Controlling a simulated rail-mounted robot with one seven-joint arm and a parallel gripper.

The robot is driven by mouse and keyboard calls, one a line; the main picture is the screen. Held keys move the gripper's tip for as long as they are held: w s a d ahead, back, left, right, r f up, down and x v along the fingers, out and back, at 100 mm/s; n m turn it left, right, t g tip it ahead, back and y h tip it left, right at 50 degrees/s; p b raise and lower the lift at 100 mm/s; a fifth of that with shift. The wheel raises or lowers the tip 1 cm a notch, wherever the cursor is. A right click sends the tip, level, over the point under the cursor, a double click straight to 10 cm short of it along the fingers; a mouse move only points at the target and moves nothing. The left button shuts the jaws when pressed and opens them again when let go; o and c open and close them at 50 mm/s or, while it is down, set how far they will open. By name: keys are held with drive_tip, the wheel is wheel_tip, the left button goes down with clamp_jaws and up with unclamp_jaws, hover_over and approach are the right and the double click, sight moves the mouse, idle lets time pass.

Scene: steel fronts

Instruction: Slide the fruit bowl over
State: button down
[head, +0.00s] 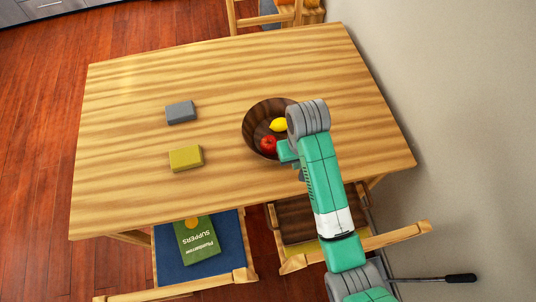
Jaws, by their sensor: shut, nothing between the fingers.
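The fruit bowl (257,115) is dark brown wood and stands on the right half of the wooden table. A yellow lemon (279,124) and a red apple (268,143) lie in it. My green and grey arm comes in from the lower right and hides the bowl's right side. My gripper (292,162) is at the bowl's near right edge, shut and empty, its fingertips largely hidden by the arm. I cannot tell whether it touches the bowl.
A grey block (181,112) and a yellow block (186,158) lie on the table left of the bowl. The table (115,130) is bare around them. Chairs stand at the near side, one holding a green book (197,245). A wall (450,110) is at right.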

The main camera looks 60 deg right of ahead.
wheel_tip(320, 180, down, 9)
drive_tip(key=b, duration=0.5)
drive_tip(key=shift+s+f, duration=0.1)
drive_tip(key=w+d, duration=0.2)
drive_tip(key=d, duration=0.1)
drive_tip(key=shift+w+f, duration=0.3)
drive_tip(key=shift+f, duration=0.05)
drive_tip(key=shift+w, duration=0.1)
drive_tip(key=shift+d, duration=0.1)
